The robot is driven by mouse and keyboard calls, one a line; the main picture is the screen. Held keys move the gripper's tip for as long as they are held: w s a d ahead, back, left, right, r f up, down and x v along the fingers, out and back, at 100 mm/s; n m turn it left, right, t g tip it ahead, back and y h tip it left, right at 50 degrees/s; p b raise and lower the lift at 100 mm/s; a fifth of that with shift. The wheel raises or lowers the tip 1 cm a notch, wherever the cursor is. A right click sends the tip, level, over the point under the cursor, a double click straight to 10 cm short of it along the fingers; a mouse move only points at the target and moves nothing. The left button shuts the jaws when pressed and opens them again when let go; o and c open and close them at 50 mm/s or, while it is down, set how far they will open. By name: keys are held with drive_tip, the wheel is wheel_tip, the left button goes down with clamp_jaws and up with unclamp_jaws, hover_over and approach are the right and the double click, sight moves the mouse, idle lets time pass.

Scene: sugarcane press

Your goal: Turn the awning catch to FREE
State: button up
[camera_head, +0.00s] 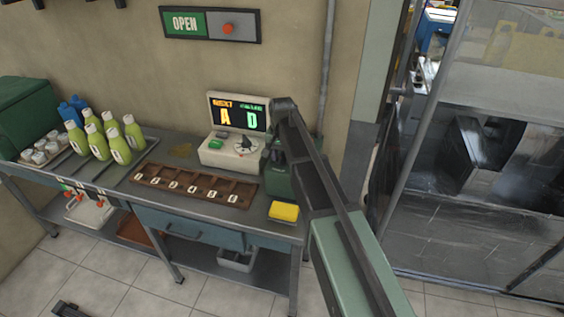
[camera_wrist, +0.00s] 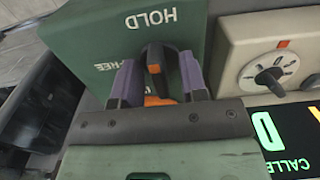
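The green catch box (camera_wrist: 88,50) fills the middle of the wrist view, its labels upside down. HOLD reads clearly at the top; FREE is partly hidden behind a finger. The awning catch (camera_wrist: 155,57) is a black handle with orange parts, standing between the two purple fingers of my gripper (camera_wrist: 159,82). The fingers are apart, with a small gap showing on each side of the handle. The gripper hides its lower part, so I cannot tell which label it points to. In the head view the green box (camera_head: 281,184) stands at the bench's right end, partly behind my arm.
The cream caller unit (camera_head: 232,153) with a dial and a lit screen stands left of the box; its dial (camera_wrist: 269,76) is close in the wrist view. A yellow sponge (camera_head: 284,211) lies in front. A wooden tray (camera_head: 193,187) and green bottles (camera_head: 97,140) are farther left.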

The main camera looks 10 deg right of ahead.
clamp_jaws()
drive_tip(key=shift+n, duration=0.4)
drive_tip(key=n, duration=0.3)
drive_tip(key=shift+n, duration=0.3)
drive_tip(key=n, duration=0.9)
drive_tip(key=shift+n, duration=2.3)
